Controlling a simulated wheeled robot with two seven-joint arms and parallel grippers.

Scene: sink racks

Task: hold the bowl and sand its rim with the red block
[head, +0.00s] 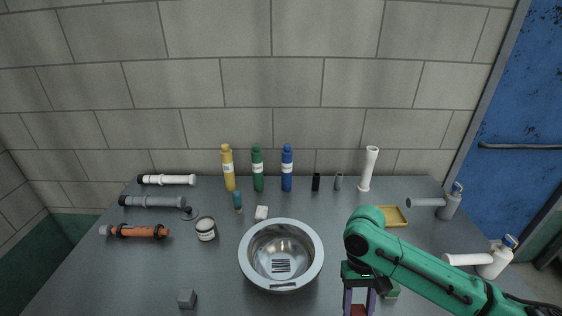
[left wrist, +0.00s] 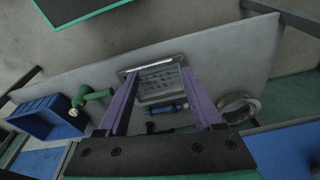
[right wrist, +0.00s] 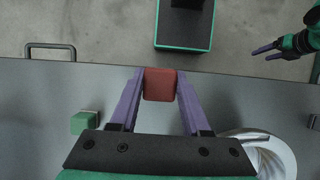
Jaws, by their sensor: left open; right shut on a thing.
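The shiny metal bowl (head: 311,244) stands upright on the grey table, and part of it shows at the lower right of the right wrist view (right wrist: 272,150). My right gripper (right wrist: 160,88) is shut on the red block (right wrist: 160,82). In the head view the red block (head: 358,311) is at the bottom edge, to the right of the bowl and apart from it. My left gripper (left wrist: 161,92) is open with nothing between its fingers. It is outside the head view; the right wrist view shows its purple fingers off the table's front edge.
A small grey cube (head: 187,299) lies left in front of the bowl. A green-and-white block (right wrist: 85,122) lies near my right gripper. Bottles (head: 257,170) stand along the back; a yellow tray (head: 394,216) is right.

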